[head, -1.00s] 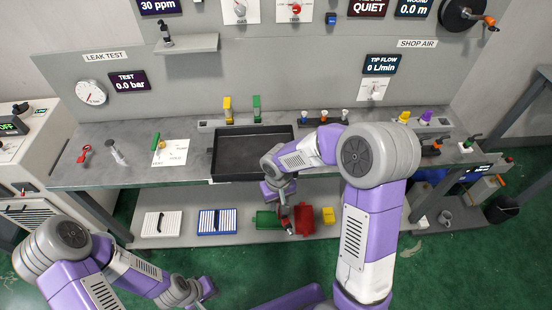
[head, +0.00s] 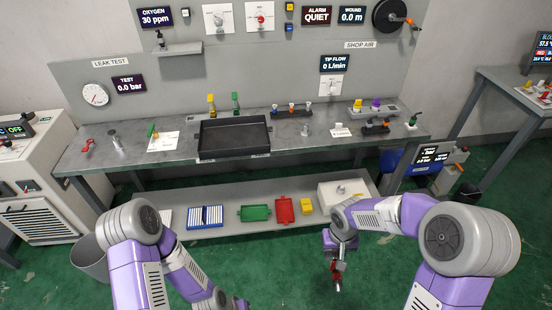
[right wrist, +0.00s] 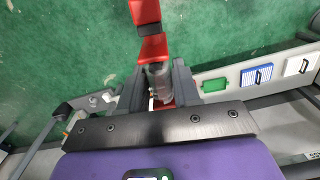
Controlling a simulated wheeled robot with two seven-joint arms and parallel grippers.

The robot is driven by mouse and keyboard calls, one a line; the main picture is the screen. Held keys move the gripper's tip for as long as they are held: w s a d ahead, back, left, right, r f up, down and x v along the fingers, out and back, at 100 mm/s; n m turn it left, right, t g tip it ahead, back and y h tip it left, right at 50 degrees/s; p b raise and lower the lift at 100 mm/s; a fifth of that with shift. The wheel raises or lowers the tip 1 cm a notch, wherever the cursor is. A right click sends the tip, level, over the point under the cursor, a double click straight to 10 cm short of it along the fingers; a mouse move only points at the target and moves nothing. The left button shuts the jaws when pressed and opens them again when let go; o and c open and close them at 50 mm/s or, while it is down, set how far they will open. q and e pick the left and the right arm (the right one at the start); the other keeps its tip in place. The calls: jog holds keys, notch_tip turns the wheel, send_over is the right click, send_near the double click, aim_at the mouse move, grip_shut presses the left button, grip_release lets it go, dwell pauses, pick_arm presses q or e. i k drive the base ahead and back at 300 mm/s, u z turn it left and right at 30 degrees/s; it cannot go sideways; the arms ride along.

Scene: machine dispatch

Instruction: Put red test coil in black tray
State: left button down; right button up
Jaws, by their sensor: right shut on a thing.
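The black tray (head: 262,150) sits on the grey workbench, at its front middle, and looks empty. My right gripper (head: 338,266) is in front of the low shelf, over the green floor, well to the lower right of the tray. In the right wrist view, its fingers (right wrist: 160,88) are shut on a red piece (right wrist: 152,50) with a dark band and a grey section. It fits the red test coil, but its full shape does not show. My left arm is at the lower left; its gripper (head: 240,303) is barely visible at the bottom edge.
The low shelf holds a blue-and-white rack (head: 205,217), a green tray (head: 255,213), a red tray (head: 285,210), a yellow block (head: 306,205) and a white tray (head: 327,200). On the bench are a red clamp-like thing (head: 87,144) and a card (head: 163,141). Floor before the shelf is clear.

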aim_at(235, 140)
jog(key=u, duration=1.15)
jog(key=i, duration=0.8)
jog(key=u, duration=0.1)
